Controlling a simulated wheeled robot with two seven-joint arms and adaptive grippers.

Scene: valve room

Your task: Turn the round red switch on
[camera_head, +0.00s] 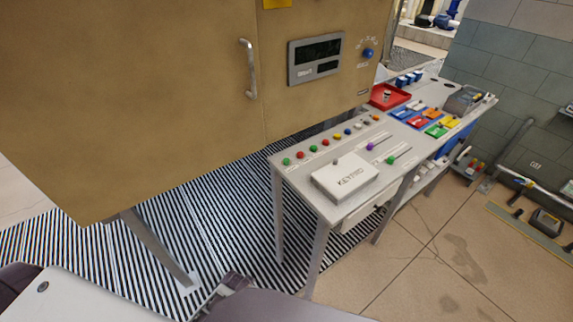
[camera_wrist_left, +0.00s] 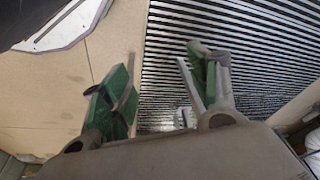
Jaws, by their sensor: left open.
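Small round red knobs sit in a row of coloured knobs along the left edge of a grey table; one red knob (camera_head: 300,155) is near the front end and another red knob (camera_head: 325,142) is further along. I cannot tell which is the red switch, nor whether it is on. My left gripper (camera_wrist_left: 160,85) is open and empty in the left wrist view, above the striped floor and away from the knobs. Parts of my arms show at the bottom of the head view. My right gripper is not in view.
The grey table (camera_head: 302,184) also bears a white keypad box (camera_head: 345,178), purple and green levers, a red tray (camera_head: 390,97) and coloured blocks. A large tan cabinet (camera_head: 150,100) with a handle (camera_head: 248,68) stands on the left. The striped floor (camera_head: 235,200) between is clear.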

